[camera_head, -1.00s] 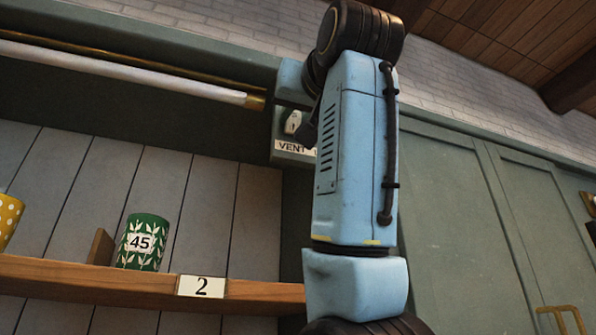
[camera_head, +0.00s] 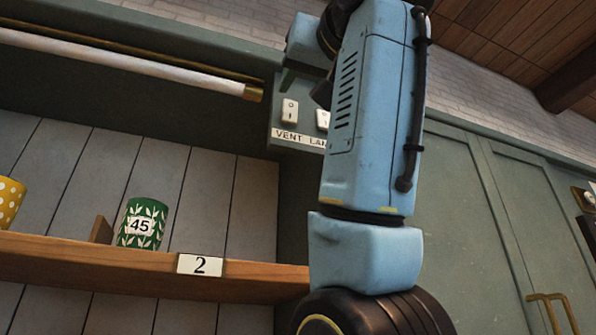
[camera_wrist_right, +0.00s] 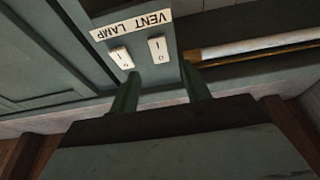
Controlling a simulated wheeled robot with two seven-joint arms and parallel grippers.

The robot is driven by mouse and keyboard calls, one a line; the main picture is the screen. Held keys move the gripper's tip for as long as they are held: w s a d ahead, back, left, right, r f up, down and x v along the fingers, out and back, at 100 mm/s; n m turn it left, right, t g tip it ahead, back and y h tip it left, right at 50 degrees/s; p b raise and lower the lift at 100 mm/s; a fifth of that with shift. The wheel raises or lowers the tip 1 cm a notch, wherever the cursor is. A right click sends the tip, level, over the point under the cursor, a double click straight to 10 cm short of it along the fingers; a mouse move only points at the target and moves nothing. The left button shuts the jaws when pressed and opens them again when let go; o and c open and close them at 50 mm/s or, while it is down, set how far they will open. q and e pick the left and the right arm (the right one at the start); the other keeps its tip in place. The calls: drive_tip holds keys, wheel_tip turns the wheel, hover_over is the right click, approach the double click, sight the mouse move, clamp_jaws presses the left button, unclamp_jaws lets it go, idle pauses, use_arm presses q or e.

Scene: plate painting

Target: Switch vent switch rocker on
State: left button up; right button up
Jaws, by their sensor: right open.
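The vent switch rocker (camera_head: 290,111) is a small white rocker above the word VENT, on a grey-green switch box (camera_head: 277,124). It also shows, inverted, in my right wrist view (camera_wrist_right: 158,49). The lamp rocker (camera_head: 323,120) sits just to its right, partly hidden by my right arm in the head view. My right gripper (camera_wrist_right: 159,72) is open and empty. Its two green fingers stand near the box, with the vent rocker between and just beyond their tips. I cannot tell whether they touch it, or which way the rocker is tipped. My left gripper is out of view.
A white tube with a brass end (camera_head: 253,92) runs left of the box. Below is a wooden shelf (camera_head: 100,259) with a green cup (camera_head: 142,224) and a yellow dotted cup (camera_head: 9,200). A green cabinet (camera_head: 470,220) stands at right.

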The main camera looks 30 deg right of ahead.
drive_tip(key=b+v, duration=0.1)
drive_tip(key=v, duration=0.6)
drive_tip(key=shift+b, duration=0.4)
